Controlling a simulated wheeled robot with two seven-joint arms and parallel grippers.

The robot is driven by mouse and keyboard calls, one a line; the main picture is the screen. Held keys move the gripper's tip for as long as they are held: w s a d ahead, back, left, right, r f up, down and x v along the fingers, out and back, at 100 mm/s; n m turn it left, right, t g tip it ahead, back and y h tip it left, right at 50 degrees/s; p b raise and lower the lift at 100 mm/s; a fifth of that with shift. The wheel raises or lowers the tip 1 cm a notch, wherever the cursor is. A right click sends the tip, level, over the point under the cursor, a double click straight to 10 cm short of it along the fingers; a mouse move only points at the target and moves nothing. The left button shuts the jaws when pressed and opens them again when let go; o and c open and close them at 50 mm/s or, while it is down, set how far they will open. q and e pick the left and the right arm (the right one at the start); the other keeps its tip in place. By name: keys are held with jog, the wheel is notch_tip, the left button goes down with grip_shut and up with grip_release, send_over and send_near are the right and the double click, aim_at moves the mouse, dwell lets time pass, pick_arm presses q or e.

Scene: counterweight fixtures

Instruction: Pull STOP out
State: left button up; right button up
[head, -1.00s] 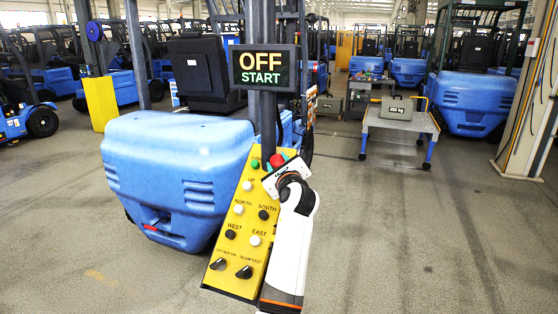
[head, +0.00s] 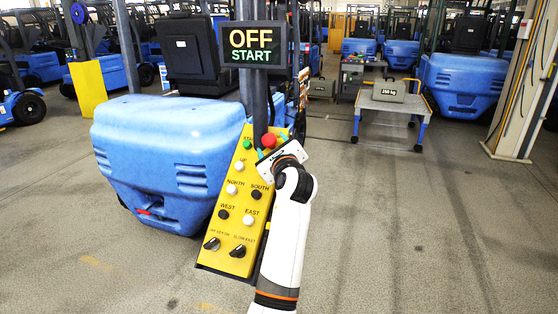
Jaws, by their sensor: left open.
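The red STOP button (head: 269,140) is a round mushroom head near the top right of the yellow control panel (head: 207,257). My left gripper (head: 271,144) is open at the panel's top right, with one teal fingertip on each side of the red button. I cannot tell whether the fingers touch it. The gripper's white body hides the panel's right edge, and any label by the red button is hidden. My right gripper is not in view.
The panel also has a green button (head: 247,144), several black and white buttons and two black knobs. A sign (head: 251,45) above it reads OFF START. A blue forklift (head: 165,150) stands behind left. A wheeled table (head: 395,105) with a 250 kg case (head: 390,91) stands back right.

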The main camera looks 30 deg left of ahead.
pick_arm(q)
jog(key=b+v, duration=0.2)
jog(key=v, duration=0.6)
jog(key=shift+s+d, duration=0.3)
